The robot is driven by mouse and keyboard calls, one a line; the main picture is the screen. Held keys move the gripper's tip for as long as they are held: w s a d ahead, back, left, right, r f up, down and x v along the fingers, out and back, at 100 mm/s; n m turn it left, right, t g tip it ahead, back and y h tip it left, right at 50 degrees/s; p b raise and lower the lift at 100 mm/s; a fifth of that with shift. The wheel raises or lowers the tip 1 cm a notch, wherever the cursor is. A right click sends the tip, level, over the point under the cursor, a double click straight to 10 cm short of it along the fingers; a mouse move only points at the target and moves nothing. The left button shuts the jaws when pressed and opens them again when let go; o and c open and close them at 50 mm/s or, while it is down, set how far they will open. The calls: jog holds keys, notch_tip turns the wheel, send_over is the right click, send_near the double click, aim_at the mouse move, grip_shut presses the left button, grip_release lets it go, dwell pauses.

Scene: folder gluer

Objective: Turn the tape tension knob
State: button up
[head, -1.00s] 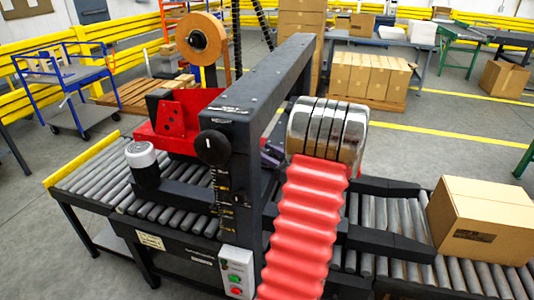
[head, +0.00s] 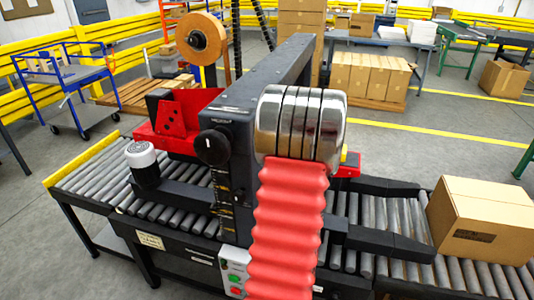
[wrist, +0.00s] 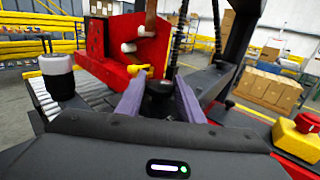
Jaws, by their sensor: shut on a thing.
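In the wrist view my gripper (wrist: 159,101) has its two purple-grey fingers on either side of a dark round knob (wrist: 159,88). It is shut on this knob, whose lower part is hard to make out. In the head view my own chrome and red arm hides the gripper and what it holds. Another black knob (head: 213,147) with a white mark sits on the near face of the machine's dark column, apart from the gripper. The orange-brown tape roll (head: 201,39) stands above the red tape head (head: 178,118).
A white-topped cylinder (head: 141,154) stands left of the column. A red emergency stop button (wrist: 309,123) on a yellow base is close at the right of the wrist view. A cardboard box (head: 482,220) lies on the rollers at right. A small yellow part (wrist: 139,69) is just beyond the fingers.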

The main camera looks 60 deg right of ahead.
dwell(0.3)
jog(key=o, duration=1)
jog(key=shift+a, duration=0.1)
jog(key=v, duration=1.3)
jog(key=shift+s+a, duration=0.2)
jog(key=shift+s, duration=0.1)
